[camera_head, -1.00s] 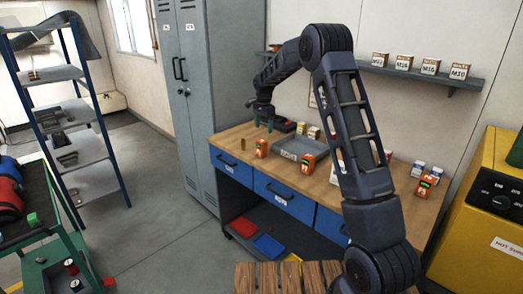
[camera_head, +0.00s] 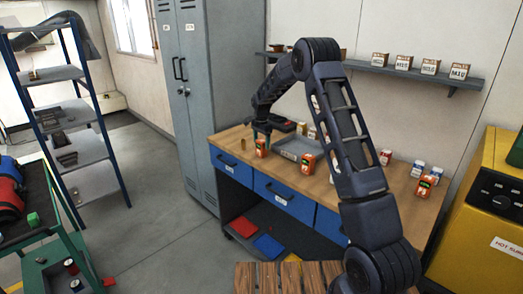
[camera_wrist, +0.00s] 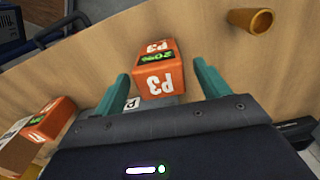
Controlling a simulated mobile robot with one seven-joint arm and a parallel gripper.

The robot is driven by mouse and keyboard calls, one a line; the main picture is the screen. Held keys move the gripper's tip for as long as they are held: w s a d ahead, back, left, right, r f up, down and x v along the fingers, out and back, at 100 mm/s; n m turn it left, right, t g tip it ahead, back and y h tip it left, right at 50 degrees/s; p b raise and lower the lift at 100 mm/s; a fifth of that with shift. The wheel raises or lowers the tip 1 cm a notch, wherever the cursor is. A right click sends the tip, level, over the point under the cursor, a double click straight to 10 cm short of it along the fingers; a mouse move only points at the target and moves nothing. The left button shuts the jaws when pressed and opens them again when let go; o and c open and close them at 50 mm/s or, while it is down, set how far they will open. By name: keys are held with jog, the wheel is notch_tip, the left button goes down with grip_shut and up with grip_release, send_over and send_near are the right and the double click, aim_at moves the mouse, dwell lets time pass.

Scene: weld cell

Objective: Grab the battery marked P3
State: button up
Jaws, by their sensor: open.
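The battery marked P3 (camera_wrist: 158,68) is an orange block with a green display and white P3 lettering on two faces. It stands on the wooden bench top, lined up between my two teal fingers in the wrist view. My gripper (camera_wrist: 163,80) is open, with a gap showing on each side of the battery; I cannot tell how deep the fingers reach around it. In the head view my gripper (camera_head: 262,132) is low over the bench's left part, just above and behind an orange battery (camera_head: 261,148) whose marking is too small to read.
A second orange battery (camera_head: 308,163) stands to the right, by a grey tray-like box (camera_head: 287,150). A brass cylinder (camera_wrist: 250,20) lies or stands close by. More orange and white boxes (camera_head: 426,186) are at the bench's right end. A wall shelf (camera_head: 420,76) hangs behind my arm.

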jog(key=shift+f, duration=1.5)
jog(key=c, duration=1.3)
jog(key=shift+r, duration=0.15)
